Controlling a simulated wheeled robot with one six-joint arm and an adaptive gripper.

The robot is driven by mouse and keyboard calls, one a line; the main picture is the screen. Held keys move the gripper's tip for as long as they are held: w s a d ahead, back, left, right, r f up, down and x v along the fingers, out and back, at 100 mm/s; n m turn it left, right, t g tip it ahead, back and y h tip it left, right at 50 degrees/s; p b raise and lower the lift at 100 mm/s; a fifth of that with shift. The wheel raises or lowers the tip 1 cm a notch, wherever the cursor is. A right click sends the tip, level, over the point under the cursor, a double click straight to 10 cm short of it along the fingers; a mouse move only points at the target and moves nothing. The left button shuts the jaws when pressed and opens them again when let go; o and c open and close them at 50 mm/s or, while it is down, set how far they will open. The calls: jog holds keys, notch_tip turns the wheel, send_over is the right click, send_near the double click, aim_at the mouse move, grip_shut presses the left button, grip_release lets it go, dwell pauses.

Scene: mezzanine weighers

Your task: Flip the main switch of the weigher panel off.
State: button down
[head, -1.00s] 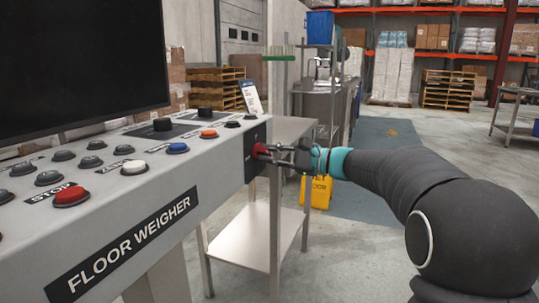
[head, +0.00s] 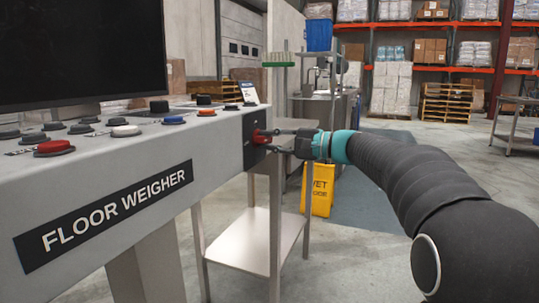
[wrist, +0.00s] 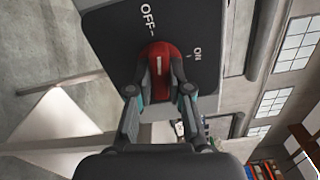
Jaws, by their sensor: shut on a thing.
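The floor weigher panel (head: 110,180) stands at left in the head view, its dark switch plate (head: 250,148) on the right end. The red main switch (head: 262,136) sticks out of that plate. In the wrist view the red switch (wrist: 160,52) has a white line, which points up close to the OFF mark; the ON mark is to its right. My gripper (head: 276,140) reaches in from the right. Its fingers (wrist: 160,88) are shut on the red switch, one on each side. They hide part of its lower end.
Buttons, among them a red one (head: 54,147), line the panel top below a dark screen (head: 80,50). A steel table (head: 240,240) stands close under my gripper. A yellow wet floor sign (head: 318,190) is behind it. Open floor lies to the right.

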jog(key=shift+f+n+b, duration=0.1)
jog(key=shift+n+b, duration=1)
jog(key=c, duration=1.1)
grip_release()
jog(key=v, duration=1.2)
jog(key=shift+w, duration=0.1)
